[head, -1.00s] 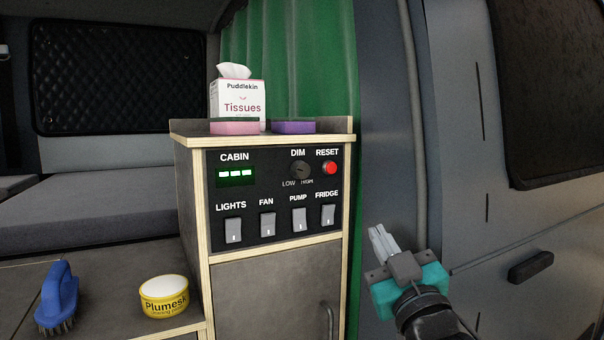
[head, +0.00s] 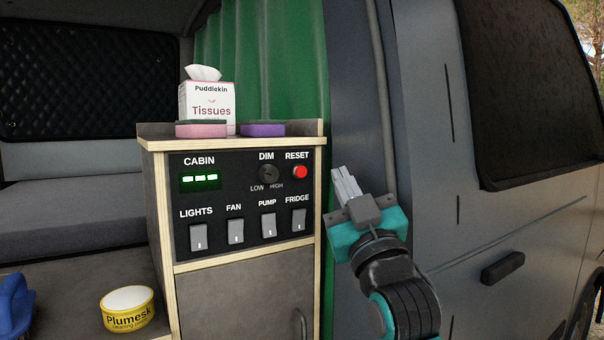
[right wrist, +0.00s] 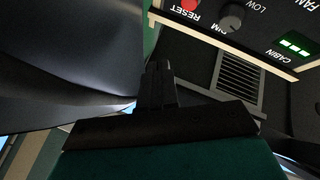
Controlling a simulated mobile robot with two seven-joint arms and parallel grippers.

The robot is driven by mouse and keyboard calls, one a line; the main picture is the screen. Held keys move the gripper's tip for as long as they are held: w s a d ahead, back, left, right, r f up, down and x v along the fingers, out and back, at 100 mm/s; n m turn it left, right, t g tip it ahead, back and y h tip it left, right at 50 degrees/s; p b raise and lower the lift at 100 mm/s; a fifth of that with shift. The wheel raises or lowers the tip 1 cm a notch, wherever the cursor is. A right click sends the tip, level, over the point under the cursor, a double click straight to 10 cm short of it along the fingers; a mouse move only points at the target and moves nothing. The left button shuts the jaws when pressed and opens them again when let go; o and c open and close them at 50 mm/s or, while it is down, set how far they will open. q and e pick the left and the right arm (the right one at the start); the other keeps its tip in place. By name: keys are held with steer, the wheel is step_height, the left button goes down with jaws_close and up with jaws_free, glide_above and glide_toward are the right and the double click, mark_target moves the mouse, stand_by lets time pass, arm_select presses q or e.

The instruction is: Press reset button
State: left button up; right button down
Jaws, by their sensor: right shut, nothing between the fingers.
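The red round reset button (head: 300,172) is at the upper right of the black control panel (head: 218,184), under the label RESET. In the right wrist view the reset button (right wrist: 190,5) is at the top edge, upside down and partly cut off. My right gripper (head: 342,178) is shut and empty, to the right of the panel and apart from the button. Its fingers point up. In the right wrist view the shut fingers (right wrist: 158,75) show dark in the middle. My left gripper is out of view.
The panel also has a DIM knob (head: 269,173), a lit green CABIN display (head: 200,179) and several rocker switches. A tissue box (head: 208,105), pink sponge (head: 202,130) and purple sponge (head: 262,130) stand on the cabinet top. The van's side door (head: 430,120) is at the right.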

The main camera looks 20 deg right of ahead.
mark_target(300, 171)
steer(key=w+a, duration=0.1)
steer(key=w, duration=0.6)
steer(key=shift+w, duration=0.25)
stand_by(0.6)
steer(key=shift+w, duration=0.1)
stand_by(1.1)
steer(key=shift+w+a, duration=0.1)
steer(key=shift+w, duration=0.25)
steer(key=shift+w+a, duration=0.1)
steer(key=shift+w, duration=0.35)
stand_by(0.7)
steer(key=shift+s, duration=0.15)
